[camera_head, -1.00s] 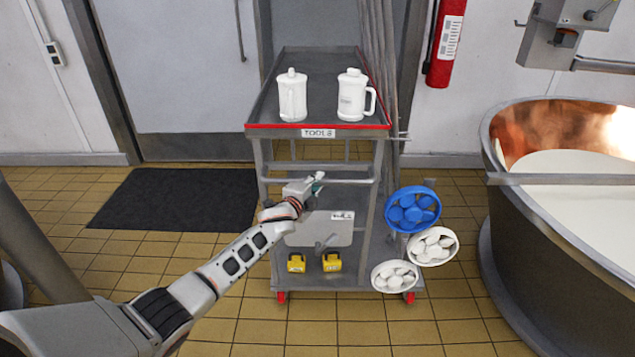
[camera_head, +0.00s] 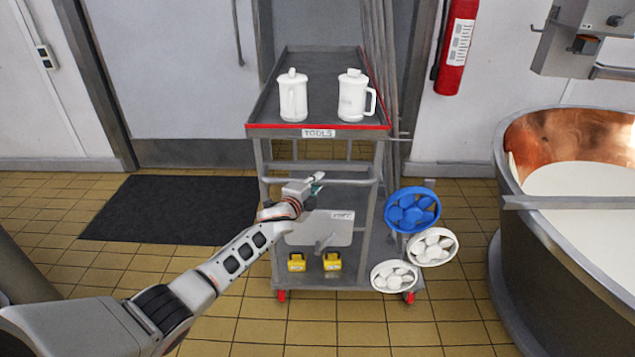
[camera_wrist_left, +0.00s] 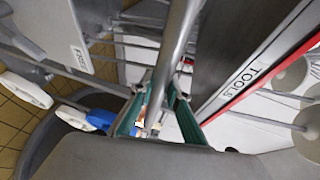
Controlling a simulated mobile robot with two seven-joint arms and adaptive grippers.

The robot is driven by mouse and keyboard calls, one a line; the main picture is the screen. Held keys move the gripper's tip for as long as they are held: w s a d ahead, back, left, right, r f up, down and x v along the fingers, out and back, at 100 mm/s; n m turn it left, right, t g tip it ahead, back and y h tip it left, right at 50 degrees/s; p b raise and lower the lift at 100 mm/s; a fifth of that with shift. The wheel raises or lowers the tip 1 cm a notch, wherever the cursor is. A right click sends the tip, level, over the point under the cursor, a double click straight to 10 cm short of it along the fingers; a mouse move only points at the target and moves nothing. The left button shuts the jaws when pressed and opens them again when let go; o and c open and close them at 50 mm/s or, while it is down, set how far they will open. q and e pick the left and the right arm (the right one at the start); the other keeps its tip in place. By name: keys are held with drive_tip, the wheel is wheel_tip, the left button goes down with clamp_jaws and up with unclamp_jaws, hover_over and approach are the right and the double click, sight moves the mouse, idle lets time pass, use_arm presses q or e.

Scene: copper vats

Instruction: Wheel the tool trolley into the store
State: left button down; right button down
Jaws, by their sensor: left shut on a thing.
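The grey tool trolley (camera_head: 345,127) stands upright in the middle of the head view, with a red-edged top marked TOOLS and red castors on the floor. My left gripper (camera_head: 316,182) is shut on its push handle (camera_head: 348,182). In the left wrist view the handle bar (camera_wrist_left: 180,40) runs between the green-padded fingers (camera_wrist_left: 158,100), and the TOOLS label (camera_wrist_left: 240,75) shows at the right. Two white lidded jugs (camera_head: 293,97) (camera_head: 353,97) stand on the top. Two yellow items (camera_head: 297,262) (camera_head: 332,261) sit low down. My right gripper is out of view.
A copper-lined vat (camera_head: 570,135) stands to the right, with floor between it and the trolley. Blue and white round parts (camera_head: 412,210) (camera_head: 432,247) stick out on the trolley's right. A dark mat (camera_head: 170,208) lies left, before a grey door (camera_head: 165,75). A fire extinguisher (camera_head: 457,45) hangs behind.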

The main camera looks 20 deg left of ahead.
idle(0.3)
use_arm(q)
drive_tip(key=c, duration=1.9)
unclamp_jaws()
drive_tip(key=shift+s, duration=0.1)
drive_tip(key=v, duration=1.2)
